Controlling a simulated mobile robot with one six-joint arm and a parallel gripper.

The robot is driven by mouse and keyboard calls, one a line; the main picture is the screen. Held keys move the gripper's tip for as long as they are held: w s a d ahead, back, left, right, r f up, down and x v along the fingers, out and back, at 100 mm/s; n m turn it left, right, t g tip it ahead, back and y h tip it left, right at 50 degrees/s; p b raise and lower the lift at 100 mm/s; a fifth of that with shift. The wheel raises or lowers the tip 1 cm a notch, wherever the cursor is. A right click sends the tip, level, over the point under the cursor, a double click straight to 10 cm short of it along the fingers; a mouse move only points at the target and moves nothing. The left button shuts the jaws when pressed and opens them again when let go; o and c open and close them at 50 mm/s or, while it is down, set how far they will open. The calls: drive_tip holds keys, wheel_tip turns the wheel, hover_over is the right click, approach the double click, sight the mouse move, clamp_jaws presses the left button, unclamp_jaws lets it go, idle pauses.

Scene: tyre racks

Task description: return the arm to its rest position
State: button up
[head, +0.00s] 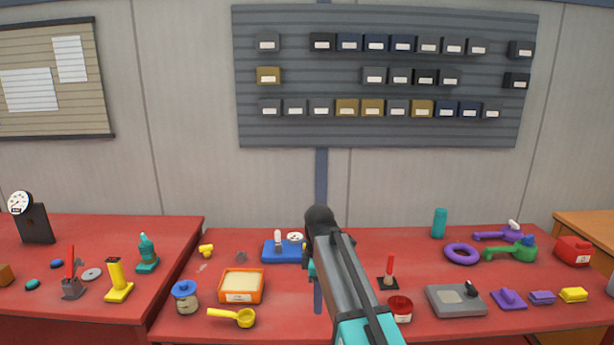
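My arm (345,275) rises from the bottom edge, right of the middle, over the red workbench (290,320). Its dark upper joint (320,217) stands in front of the grey wall, above the bench's back edge. Small teal and blue-grey parts show just left of the arm, below that joint; I cannot tell whether they belong to my arm. I cannot make out my gripper or its fingers. Nothing held can be seen.
Close right are a red-handled tool (390,268), a red jar (400,309) and a grey device (455,302). A bin panel (300,128) hangs behind.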

drive_tip(key=s+d+f+m+g, duration=0.1)
drive_tip(key=s+d+f+g, duration=0.15)
drive_tip(key=s+f, duration=0.55)
drive_tip(key=s+d+f+m+g, duration=0.1)
drive_tip(key=s+d+f, duration=0.25)
drive_tip(key=f, duration=0.85)
drive_tip(key=s+d+f+m+g, duration=0.1)
drive_tip(key=s+d+f, duration=0.3)
drive_tip(key=f, duration=0.6)
drive_tip(key=s+d+f+m, duration=0.1)
drive_tip(key=s+f+m, duration=0.6)
drive_tip(key=s, duration=0.6)
drive_tip(key=s+d+f+m, duration=0.2)
drive_tip(key=s+f+m, duration=0.4)
drive_tip(key=s+f, duration=0.4)
drive_tip(key=s, duration=0.3)
drive_tip(key=shift+d+m+g, duration=0.3)
drive_tip(key=shift+m+g, duration=0.05)
drive_tip(key=shift+m, duration=0.05)
drive_tip(key=shift+a, duration=0.1)
drive_tip(key=shift+c, duration=0.5)
